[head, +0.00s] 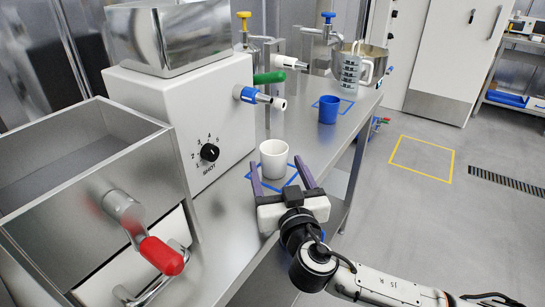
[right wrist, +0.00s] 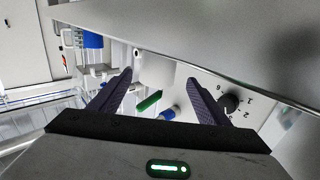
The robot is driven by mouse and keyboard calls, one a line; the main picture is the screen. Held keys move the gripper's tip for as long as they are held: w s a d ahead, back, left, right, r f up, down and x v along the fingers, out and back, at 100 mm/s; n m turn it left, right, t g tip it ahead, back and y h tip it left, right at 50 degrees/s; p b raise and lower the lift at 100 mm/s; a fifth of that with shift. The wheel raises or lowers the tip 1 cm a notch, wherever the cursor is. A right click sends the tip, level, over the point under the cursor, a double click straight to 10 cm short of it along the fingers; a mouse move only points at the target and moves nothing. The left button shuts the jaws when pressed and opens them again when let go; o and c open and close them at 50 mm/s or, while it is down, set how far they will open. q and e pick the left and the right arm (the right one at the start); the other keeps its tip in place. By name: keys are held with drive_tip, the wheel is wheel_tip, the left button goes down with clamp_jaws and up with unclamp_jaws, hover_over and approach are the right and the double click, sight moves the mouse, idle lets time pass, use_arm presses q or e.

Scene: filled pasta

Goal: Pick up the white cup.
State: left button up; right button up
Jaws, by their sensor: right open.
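The white cup (head: 274,154) stands upright on the metal counter, at a blue square outline (head: 284,186). My right gripper (head: 274,165) is open, reaching in from the lower right of the head view, with its two purple fingers pointing at the cup. The fingertips are near the cup's left and right sides; I cannot tell if they touch it. In the right wrist view the white cup (right wrist: 155,72) shows between and beyond the open fingers (right wrist: 159,78), partly against the white machine. My left gripper is not in view.
A steel hopper with a red handle (head: 161,255) is at lower left. The floor at right is clear.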

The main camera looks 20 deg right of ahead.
sight(277, 161)
drive_tip(key=shift+w+d, duration=0.1)
drive_tip(key=shift+w, duration=0.6)
drive_tip(key=w, duration=0.2)
drive_tip(key=w+d+p, duration=0.1)
drive_tip(key=w, duration=0.1)
drive_tip(key=shift+w, duration=0.2)
drive_tip(key=shift+w+f, duration=0.1)
drive_tip(key=shift+w, duration=0.05)
drive_tip(key=c, duration=1.2)
drive_tip(key=shift+c, duration=0.3)
